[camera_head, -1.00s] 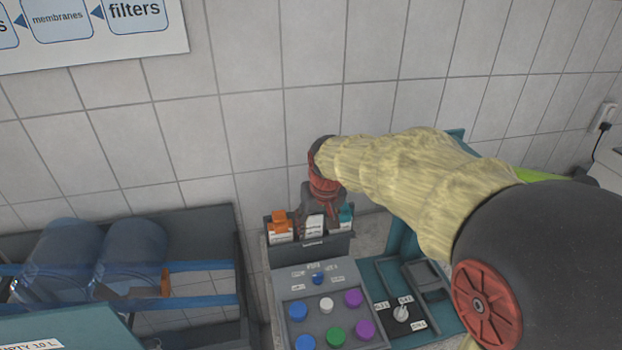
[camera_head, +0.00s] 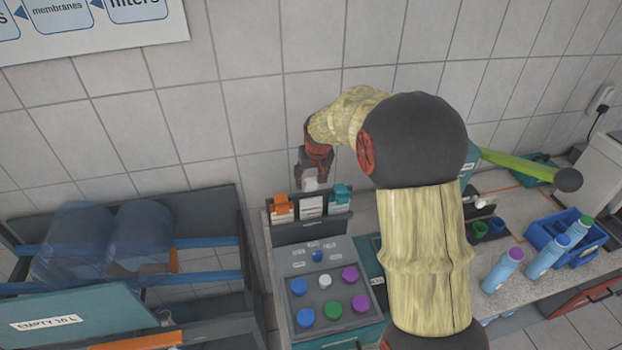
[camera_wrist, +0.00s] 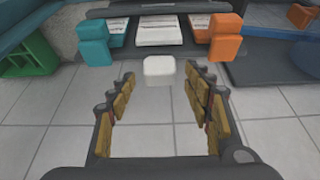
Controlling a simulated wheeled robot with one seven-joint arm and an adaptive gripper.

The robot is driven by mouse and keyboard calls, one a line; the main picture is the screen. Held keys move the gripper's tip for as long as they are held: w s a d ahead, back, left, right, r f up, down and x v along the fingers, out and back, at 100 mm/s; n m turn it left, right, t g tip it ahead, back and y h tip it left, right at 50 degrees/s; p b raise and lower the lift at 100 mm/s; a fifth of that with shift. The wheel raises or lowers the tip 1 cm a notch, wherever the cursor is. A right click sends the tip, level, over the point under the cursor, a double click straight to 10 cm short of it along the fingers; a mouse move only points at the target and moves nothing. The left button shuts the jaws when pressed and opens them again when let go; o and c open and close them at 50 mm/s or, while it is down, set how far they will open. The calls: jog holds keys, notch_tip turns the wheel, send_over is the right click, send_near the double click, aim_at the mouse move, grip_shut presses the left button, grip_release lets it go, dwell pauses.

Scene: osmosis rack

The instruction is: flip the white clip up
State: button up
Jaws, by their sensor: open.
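The white clip (camera_head: 310,184) shows just under my gripper (camera_head: 312,166) in the head view, at the middle of the card holder (camera_head: 296,232). In the wrist view the white clip (camera_wrist: 158,68) is a rounded white block between the tips of my open gripper (camera_wrist: 160,78). Gaps show on both sides, so the fingers do not appear to grip it. It stands out from the holder, with a white card (camera_wrist: 160,32) behind it. An orange clip (camera_wrist: 226,38) and a teal clip (camera_wrist: 96,42) flank it. The white clip's hinge is hard to make out.
Below the holder is a grey panel (camera_head: 275,288) with several coloured knobs. Blue water jugs (camera_head: 140,240) lie on a rack at left. Bottles (camera_head: 502,270) and a blue crate (camera_head: 541,234) stand on the counter at right. The tiled wall (camera_head: 245,110) is close behind.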

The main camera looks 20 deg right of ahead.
jog(key=shift+w+f, duration=0.2)
jog(key=shift+f, duration=0.35)
jog(key=c, duration=0.4)
jog(key=c, duration=0.7)
jog(key=shift+c, duration=0.3)
